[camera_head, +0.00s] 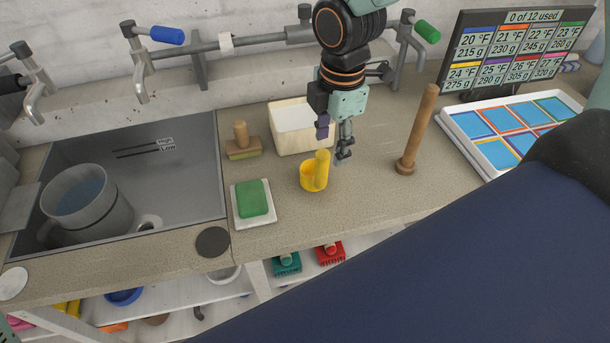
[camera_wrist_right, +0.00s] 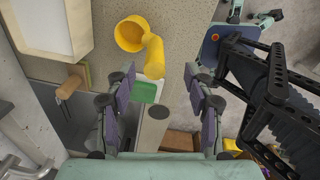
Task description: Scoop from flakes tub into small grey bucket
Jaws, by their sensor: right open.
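A yellow scoop (camera_head: 313,176) stands on the counter with its handle up; in the right wrist view its cup (camera_wrist_right: 130,34) and handle (camera_wrist_right: 155,58) show. My right gripper (camera_head: 334,142) is open just behind and above the scoop. In the wrist view the handle's end lies near the gap between its fingertips (camera_wrist_right: 158,76); I see no grip on it. A cream open tub (camera_head: 275,132) with a pale inside, likely the flakes tub, stands behind the scoop. A grey bucket (camera_head: 105,215) with bluish contents stands in the sink at left. My left gripper is not in view.
A green sponge (camera_head: 252,200) on a white dish and a wooden-handled brush (camera_head: 243,145) are left of the scoop. An upright wooden rod (camera_head: 418,130) stands to its right. A white tray (camera_head: 478,160) of coloured cards and a screen (camera_head: 515,50) are at far right.

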